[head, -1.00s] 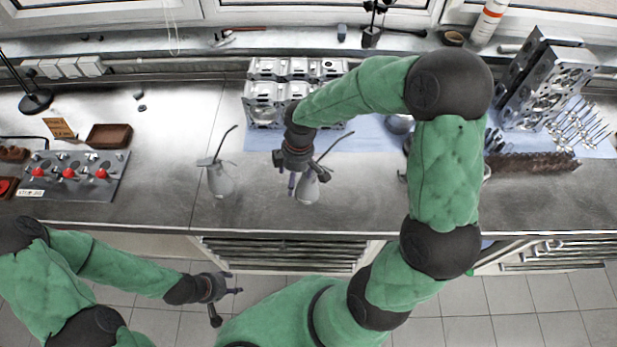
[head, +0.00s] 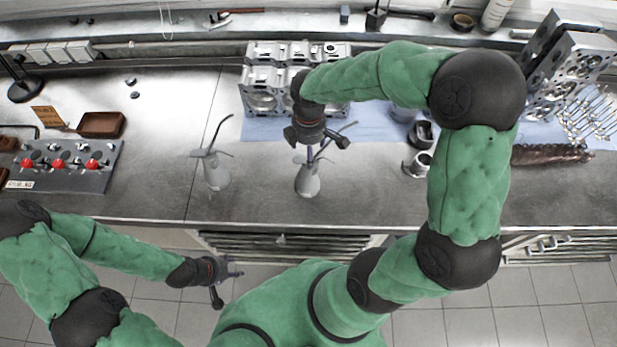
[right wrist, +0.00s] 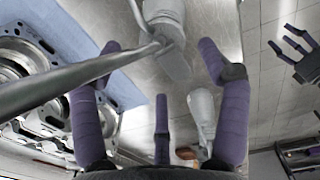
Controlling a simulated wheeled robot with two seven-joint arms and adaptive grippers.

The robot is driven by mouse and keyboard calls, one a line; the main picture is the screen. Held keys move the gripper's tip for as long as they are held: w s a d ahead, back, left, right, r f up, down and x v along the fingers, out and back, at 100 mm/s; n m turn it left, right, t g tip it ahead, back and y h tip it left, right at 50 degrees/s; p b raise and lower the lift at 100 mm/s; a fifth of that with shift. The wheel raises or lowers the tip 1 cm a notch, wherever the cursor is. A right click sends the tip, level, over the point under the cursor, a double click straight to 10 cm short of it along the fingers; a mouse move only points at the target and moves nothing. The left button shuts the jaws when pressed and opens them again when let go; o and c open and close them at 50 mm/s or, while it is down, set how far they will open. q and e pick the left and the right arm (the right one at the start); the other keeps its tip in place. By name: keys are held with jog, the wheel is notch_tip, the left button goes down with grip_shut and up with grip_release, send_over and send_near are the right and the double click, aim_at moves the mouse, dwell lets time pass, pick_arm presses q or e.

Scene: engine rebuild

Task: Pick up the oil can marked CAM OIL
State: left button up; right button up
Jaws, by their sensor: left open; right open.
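Two grey oil cans with long thin spouts stand on the steel bench. The left oil can (head: 216,173) stands clear of both grippers. The right oil can (head: 308,182) is just below my right gripper (head: 318,148), which is open and partly covers its top and spout. I cannot read a CAM OIL mark on either can. In the right wrist view, one can (right wrist: 165,22) lies beyond my open fingers (right wrist: 160,62), its spout crossing to the left; the other can (right wrist: 203,110) shows near a finger. My left gripper (head: 231,285) is open and empty, in front of the bench.
A cylinder head (head: 262,95) stands on blue cloth behind the right can. Small metal cups (head: 418,164) stand right of it. A panel with red knobs (head: 60,165) and a brown tray (head: 101,125) are at left. Bench around the left can is clear.

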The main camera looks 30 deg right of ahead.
jog(key=f, duration=0.5)
jog(key=shift+s+a, duration=0.2)
jog(key=shift+s, duration=0.05)
jog(key=c, duration=1.4)
grip_shut()
jog(key=shift+r, duration=0.1)
